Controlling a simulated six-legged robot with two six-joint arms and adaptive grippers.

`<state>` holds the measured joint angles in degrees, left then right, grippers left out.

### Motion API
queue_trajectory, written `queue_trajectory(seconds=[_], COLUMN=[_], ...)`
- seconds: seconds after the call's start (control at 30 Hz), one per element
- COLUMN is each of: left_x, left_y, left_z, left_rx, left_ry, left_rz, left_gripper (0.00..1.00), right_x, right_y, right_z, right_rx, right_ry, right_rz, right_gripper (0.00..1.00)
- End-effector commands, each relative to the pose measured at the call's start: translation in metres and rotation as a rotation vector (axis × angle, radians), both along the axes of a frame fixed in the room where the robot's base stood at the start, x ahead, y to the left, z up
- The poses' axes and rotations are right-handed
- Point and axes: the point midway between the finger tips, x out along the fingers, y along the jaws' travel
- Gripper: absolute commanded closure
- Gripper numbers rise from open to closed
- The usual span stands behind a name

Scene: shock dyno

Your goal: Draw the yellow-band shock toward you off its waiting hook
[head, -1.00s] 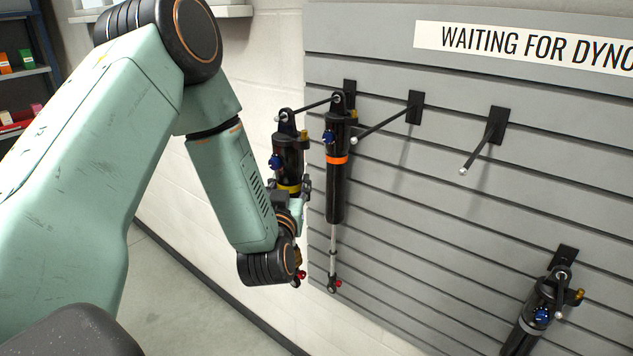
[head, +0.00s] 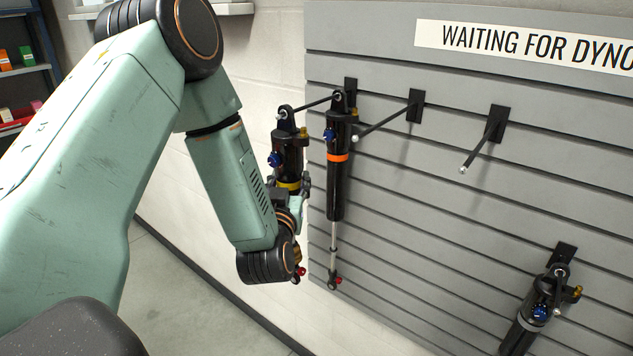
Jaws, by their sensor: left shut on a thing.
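The yellow-band shock (head: 287,155) is black with a blue knob and a yellow band. It hangs upright at the outer end of the leftmost hook (head: 312,104), its top eye around the rod near the tip. My left gripper (head: 304,190) is shut on the yellow-band shock just below the band. My wrist hides much of the shock's lower part; a red knob shows beneath it. My right gripper is not in view.
A third hook (head: 482,145) is empty. Another shock (head: 535,312) hangs lower right on the grey slatted panel (head: 430,200). Open floor lies at lower left.

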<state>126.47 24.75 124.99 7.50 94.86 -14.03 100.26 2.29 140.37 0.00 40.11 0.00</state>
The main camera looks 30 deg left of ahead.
Motion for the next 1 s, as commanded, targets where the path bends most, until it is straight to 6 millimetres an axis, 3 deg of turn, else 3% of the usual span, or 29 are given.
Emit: queue_trajectory(seconds=[0.4, 1.0], left_x=[-0.001, -0.026], left_y=[0.0, 0.002], left_z=[0.001, 0.003], left_rx=[0.003, 0.003], left_ry=[-0.008, -0.008], left_rz=[0.0, 0.0], left_gripper=[1.0, 1.0], right_x=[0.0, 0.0], right_y=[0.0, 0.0], right_z=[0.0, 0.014], right_rx=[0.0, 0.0], right_ry=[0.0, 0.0], right_rz=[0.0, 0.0], right_gripper=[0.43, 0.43])
